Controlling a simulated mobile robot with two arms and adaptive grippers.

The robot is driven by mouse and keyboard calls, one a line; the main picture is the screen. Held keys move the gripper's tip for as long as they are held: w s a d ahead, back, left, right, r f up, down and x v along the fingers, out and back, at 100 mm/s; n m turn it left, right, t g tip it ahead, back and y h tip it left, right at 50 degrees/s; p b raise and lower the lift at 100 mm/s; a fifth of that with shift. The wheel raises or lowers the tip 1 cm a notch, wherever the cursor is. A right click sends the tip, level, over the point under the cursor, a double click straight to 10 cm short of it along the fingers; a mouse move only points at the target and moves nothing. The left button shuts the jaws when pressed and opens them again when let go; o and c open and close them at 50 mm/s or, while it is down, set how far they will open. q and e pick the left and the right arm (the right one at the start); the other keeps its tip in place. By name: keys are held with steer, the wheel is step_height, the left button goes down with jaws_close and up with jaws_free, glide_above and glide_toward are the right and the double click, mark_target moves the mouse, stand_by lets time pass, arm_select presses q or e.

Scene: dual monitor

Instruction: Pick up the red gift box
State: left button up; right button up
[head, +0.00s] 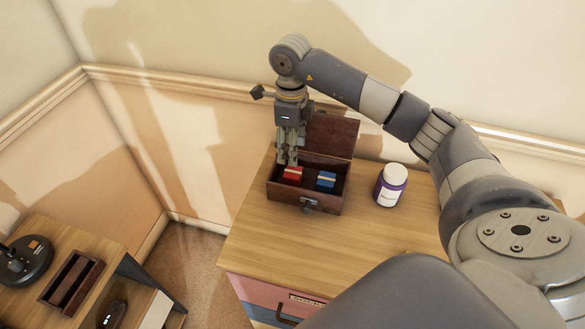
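The red gift box (292,174), with a pale ribbon band, lies in the left part of an open dark wooden chest (310,205) on a wooden cabinet. My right gripper (287,161) points down over the chest's left side, with its fingertips just above and behind the red box in the picture. Its fingers look close together, but whether they are open or shut is unclear, as is any contact with the box. The red box still rests in the chest. My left gripper is out of view.
A blue gift box (326,180) lies right of the red one. The chest's raised lid (333,135) stands behind. The cabinet top (270,245) is clear in front. A lower shelf unit (95,240) stands at left.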

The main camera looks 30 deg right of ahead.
mark_target(293, 171)
steer(key=f, duration=0.2)
steer(key=s+f, duration=0.1)
steer(key=shift+a+f+p, duration=0.1)
steer(key=shift+a+p, duration=0.15)
steer(key=shift+p, duration=0.05)
steer(key=shift+w+f, duration=0.1)
steer(key=shift+f, duration=0.15)
steer(key=shift+d+f+p, duration=0.15)
steer(key=shift+f+p, duration=0.15)
steer(key=shift+f, duration=0.05)
step_height(293, 171, down, 4)
steer(key=shift+r+p, duration=0.25)
steer(key=shift+p, duration=0.55)
steer(key=shift+f, duration=0.35)
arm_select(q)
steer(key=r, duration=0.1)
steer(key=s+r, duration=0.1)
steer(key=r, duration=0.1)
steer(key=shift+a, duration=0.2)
arm_select(e)
steer(key=shift+f, duration=0.2)
steer(key=c, duration=0.7)
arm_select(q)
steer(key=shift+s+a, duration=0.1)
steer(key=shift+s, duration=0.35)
arm_select(e)
steer(key=shift+c, duration=0.2)
